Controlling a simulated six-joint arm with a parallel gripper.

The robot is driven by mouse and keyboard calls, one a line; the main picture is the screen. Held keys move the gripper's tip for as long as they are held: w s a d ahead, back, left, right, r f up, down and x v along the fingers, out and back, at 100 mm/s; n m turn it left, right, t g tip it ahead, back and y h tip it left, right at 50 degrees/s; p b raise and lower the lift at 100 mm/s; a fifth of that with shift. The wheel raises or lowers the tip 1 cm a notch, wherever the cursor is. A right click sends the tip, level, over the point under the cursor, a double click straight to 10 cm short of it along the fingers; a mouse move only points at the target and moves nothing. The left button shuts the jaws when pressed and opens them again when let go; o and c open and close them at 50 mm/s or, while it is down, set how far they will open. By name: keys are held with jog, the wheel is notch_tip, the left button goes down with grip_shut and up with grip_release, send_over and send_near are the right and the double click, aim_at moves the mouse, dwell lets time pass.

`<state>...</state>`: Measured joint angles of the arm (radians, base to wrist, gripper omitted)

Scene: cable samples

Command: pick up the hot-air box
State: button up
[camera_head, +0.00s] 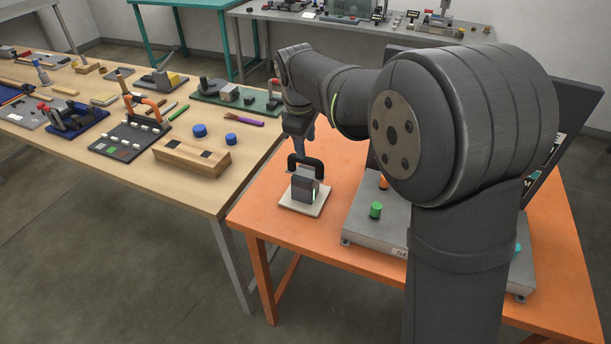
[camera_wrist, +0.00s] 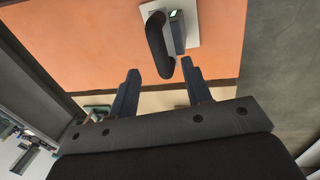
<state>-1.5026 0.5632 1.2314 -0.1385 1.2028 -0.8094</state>
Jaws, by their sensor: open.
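The hot-air box (camera_head: 305,187) is a small grey box with a black arched handle (camera_head: 306,160) on top and a green patch on one side. It stands upright on a pale square pad (camera_head: 288,203) on the orange table. In the wrist view the box (camera_wrist: 178,35) is at the top centre, and its handle (camera_wrist: 156,42) reaches down toward the space between my fingertips. My gripper (camera_wrist: 160,67) is open with nothing held between its fingers. In the head view my gripper (camera_head: 303,143) is just above the handle, partly hidden by my arm; contact cannot be told.
A grey panel box (camera_head: 365,218) with green and orange knobs stands right of the pad on the orange table (camera_head: 290,237). A wooden bench (camera_head: 120,185) with a wooden block (camera_head: 192,158), blue caps and tools adjoins at left. Bare orange tabletop lies around the pad.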

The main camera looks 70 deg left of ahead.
aim_at(307, 158)
jog(key=f, duration=0.2)
jog(key=a+f, duration=0.1)
jog(key=f, duration=0.2)
jog(key=w+f, duration=0.1)
jog(key=f, duration=0.2)
jog(key=shift+a, duration=0.15)
jog(key=shift+r, duration=0.15)
grip_shut()
